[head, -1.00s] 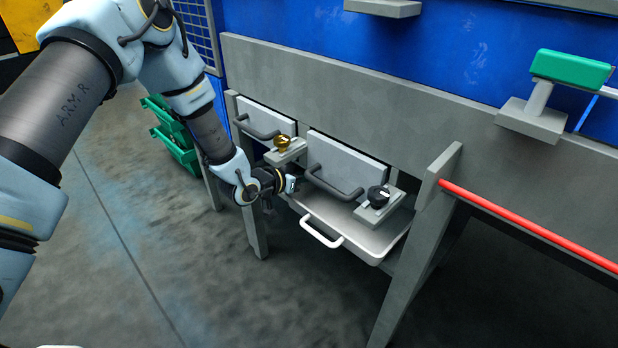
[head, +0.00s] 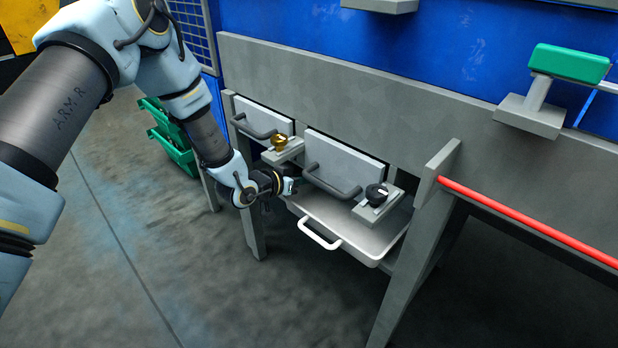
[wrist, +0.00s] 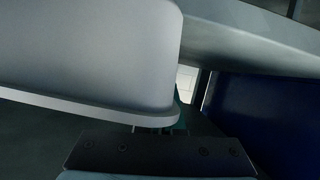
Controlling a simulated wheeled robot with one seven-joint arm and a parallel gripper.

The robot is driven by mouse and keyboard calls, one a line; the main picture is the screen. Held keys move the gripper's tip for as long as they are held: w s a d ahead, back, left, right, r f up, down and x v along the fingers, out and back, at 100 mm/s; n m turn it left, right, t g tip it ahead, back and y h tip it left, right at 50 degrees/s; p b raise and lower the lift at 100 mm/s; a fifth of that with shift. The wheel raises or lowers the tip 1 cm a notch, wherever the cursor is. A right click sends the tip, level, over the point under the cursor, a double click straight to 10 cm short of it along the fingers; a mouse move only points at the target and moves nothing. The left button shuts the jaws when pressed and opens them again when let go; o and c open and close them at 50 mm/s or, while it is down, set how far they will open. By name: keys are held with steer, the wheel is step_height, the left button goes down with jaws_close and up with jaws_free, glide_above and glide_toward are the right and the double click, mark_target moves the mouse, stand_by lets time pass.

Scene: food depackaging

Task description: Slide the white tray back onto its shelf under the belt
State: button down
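The white tray (head: 355,238) sticks out from under the belt frame in the head view, with its white handle (head: 319,235) facing the front. My gripper (head: 294,185) is at the tray's left back side, just below the left end of the drawer handle. In the wrist view a pale rounded panel (wrist: 90,50), probably the tray, fills the upper left, close to the dark gripper body (wrist: 160,155). My fingers are mostly hidden, so I cannot tell whether they are open or shut, or touching the tray.
A grey drawer handle (head: 332,182) and a black knob on a bracket (head: 376,194) stand out above the tray. A brass knob (head: 279,142) is to the left. A table leg (head: 408,262) stands right of the tray. The floor in front is clear.

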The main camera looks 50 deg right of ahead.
steer(key=c, duration=1)
jaws_free()
